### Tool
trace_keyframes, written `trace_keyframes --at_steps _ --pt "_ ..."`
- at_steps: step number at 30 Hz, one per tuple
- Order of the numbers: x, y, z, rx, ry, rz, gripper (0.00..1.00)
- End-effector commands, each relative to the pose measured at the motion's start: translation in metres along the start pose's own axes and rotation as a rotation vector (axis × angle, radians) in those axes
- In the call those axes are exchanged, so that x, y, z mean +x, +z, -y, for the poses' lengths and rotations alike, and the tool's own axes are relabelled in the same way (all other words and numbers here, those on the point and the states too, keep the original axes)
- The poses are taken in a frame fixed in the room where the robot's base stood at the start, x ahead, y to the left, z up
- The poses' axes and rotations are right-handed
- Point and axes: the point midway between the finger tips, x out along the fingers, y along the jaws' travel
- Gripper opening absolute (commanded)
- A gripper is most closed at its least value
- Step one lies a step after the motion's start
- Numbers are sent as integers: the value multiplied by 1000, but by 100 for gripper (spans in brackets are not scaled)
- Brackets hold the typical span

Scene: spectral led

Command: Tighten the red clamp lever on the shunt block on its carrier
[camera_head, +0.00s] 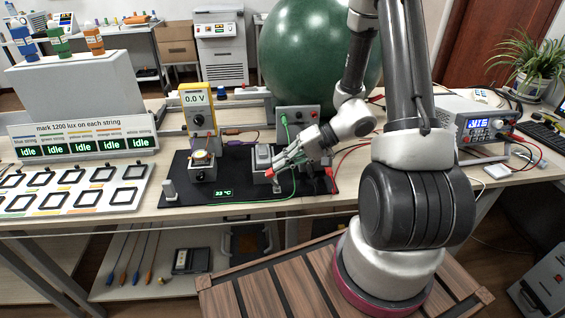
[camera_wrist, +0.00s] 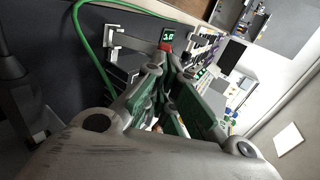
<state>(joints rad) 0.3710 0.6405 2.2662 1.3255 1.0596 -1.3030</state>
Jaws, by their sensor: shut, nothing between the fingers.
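The shunt block (camera_head: 264,153) is a grey block on the black mat, in the middle of the head view. The red clamp lever tip (camera_head: 269,172) shows low at its front, by my fingertips; it also appears in the wrist view (camera_wrist: 166,47), just beyond the fingers. My gripper (camera_head: 278,164) reaches in from the right, close beside the block, and is shut with nothing between its fingers. In the wrist view my gripper (camera_wrist: 174,75) hides part of the block. I cannot tell whether a fingertip touches the lever or which way the lever is turned.
A yellow meter (camera_head: 198,112) reading 0.0 V stands behind a second fixture (camera_head: 203,166) to the left. A grey box (camera_head: 298,117) with cables stands behind the block. A green cable (camera_head: 294,180) runs close by my gripper. A small display (camera_head: 223,192) lies at the mat's front.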

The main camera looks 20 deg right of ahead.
Motion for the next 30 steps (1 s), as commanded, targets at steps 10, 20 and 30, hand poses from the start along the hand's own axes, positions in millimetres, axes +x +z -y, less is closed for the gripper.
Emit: trace_keyframes --at_steps 10,20,30 --pt "4 0 4 -2 56 1 0" --pt "11 0 10 -6 160 2 0" --pt "29 1 18 -2 380 2 0"
